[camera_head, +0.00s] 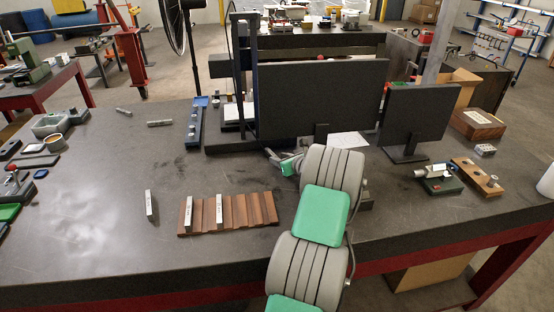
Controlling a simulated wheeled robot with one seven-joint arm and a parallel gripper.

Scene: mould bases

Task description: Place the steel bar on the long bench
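A steel bar (149,206) lies by itself on the dark top of the long bench (90,240), left of a brown grooved block (256,210). Two similar bars, one at the block's left end (188,213) and one nearer its middle (219,209), lie in the grooves. I cannot tell which bar the task means. My arm reaches in from the front, right of the block. My gripper (273,156) shows only as a small part behind the arm links, beyond the block. Its fingers are too small and hidden to read, and I see no bar there.
Two dark monitors (318,98) stand at the back. A blue rail with knobs (197,122) and two small metal cylinders (160,123) lie left of them. A wooden block (476,178) lies at the right. The bench is clear at the front left.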

